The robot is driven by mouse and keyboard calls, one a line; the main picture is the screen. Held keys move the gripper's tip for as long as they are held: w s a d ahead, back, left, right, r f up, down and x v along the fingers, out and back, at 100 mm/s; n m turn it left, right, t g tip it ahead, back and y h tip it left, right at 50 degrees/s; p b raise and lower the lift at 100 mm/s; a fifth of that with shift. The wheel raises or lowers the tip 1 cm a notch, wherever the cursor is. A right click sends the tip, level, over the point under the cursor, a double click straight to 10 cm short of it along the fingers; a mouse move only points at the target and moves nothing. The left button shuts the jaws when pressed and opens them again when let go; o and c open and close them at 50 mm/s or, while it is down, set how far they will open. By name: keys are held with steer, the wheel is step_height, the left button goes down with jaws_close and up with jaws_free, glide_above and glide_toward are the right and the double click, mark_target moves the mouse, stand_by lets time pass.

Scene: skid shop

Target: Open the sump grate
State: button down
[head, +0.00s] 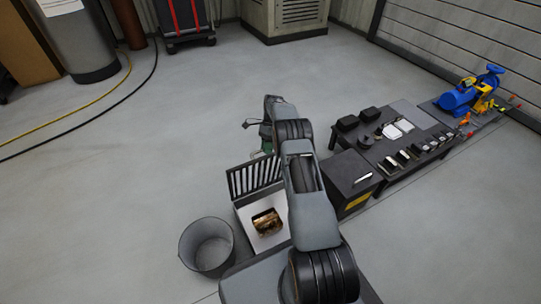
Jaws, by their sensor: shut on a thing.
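The sump grate (243,181), a dark barred panel, stands raised at a steep angle along the far edge of a pale, open sump box (245,217). Brown, murky contents (266,222) show in the opening. My gripper (266,146) is at the far end of my arm, by the grate's upper edge, and is shut on the grate. Its fingertips are mostly hidden, and a small green part shows there. My arm covers the right side of the grate and box.
A grey bucket (206,247) stands close left of the box. To the right are a dark cabinet (352,181) and a low bench (408,172) with tools. A blue pump (459,99) sits farther right.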

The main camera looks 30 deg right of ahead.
steer(key=shift+w+d+f, duration=0.15)
steer(key=shift+w+f, duration=0.35)
steer(key=c, duration=1.4)
jaws_free()
steer(key=shift+d, duration=0.1)
steer(key=shift+o, duration=1.4)
steer(key=shift+w+r, duration=0.1)
steer(key=shift+r, duration=0.05)
steer(key=shift+a, duration=0.2)
steer(key=shift+r, duration=0.15)
